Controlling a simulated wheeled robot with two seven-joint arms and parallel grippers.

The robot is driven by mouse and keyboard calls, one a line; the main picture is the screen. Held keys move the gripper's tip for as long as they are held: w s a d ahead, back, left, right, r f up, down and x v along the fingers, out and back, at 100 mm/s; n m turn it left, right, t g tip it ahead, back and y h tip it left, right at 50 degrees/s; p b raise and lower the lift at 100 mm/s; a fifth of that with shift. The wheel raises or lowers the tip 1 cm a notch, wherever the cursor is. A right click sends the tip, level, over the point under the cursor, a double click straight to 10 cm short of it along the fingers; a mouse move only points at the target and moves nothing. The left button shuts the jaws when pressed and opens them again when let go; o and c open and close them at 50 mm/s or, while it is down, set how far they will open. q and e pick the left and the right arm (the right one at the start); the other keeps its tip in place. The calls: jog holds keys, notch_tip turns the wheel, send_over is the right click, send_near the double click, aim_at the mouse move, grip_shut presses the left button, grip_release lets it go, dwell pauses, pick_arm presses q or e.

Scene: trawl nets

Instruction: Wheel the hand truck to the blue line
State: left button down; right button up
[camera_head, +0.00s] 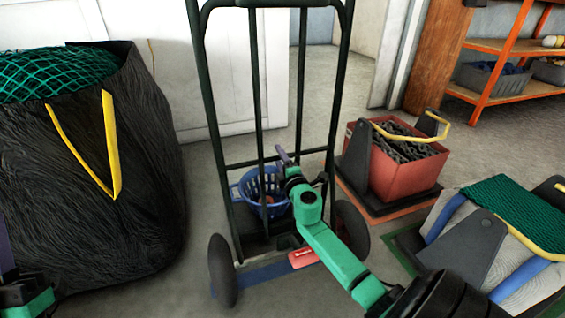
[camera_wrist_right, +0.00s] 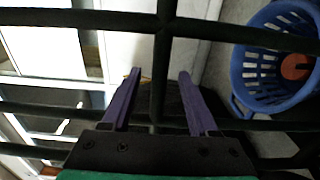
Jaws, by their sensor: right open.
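The dark green hand truck (camera_head: 204,100) stands upright in the middle of the head view, its two black wheels on the floor. A blue line (camera_head: 268,273) shows on the floor at its base, partly hidden by the truck. My right gripper (camera_head: 287,158) is at the truck's lower frame. In the right wrist view its purple fingers (camera_wrist_right: 160,75) are apart, with a dark upright bar of the truck (camera_wrist_right: 158,92) seen between them; whether they touch it I cannot tell. My left gripper (camera_head: 8,250) is mostly cut off at the left edge.
A blue basket (camera_head: 248,193) shows behind the truck's bars. A black bag (camera_head: 90,180) with green net fills the left. A red crate of chain (camera_head: 403,176) and a net-topped bundle (camera_head: 510,220) stand right. An orange shelf (camera_head: 505,62) is at the back right.

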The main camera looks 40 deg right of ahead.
jog(key=v, duration=1.1)
